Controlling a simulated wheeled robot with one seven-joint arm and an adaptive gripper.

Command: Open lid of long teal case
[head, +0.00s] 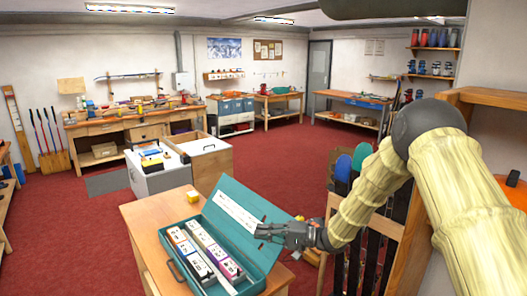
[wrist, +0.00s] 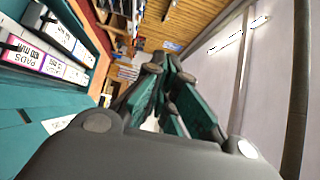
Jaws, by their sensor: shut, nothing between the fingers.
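The long teal case (head: 174,268) sits on a wooden bench in the head view, with its lid (head: 236,197) raised and tilted back to the right. Several white-labelled boxes (head: 204,250) lie inside. In the wrist view the case interior shows at the left, with the labelled boxes (wrist: 52,62). My gripper (head: 268,232) is shut and empty, at the right part of the raised lid. I cannot tell whether it touches the lid. In the wrist view my gripper's fingers (wrist: 160,85) point away from the camera.
A rack with blue and green-tipped skis (head: 343,167) stands right of the bench, near my arm. A white cabinet (head: 160,178) stands behind. Red floor is open farther back.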

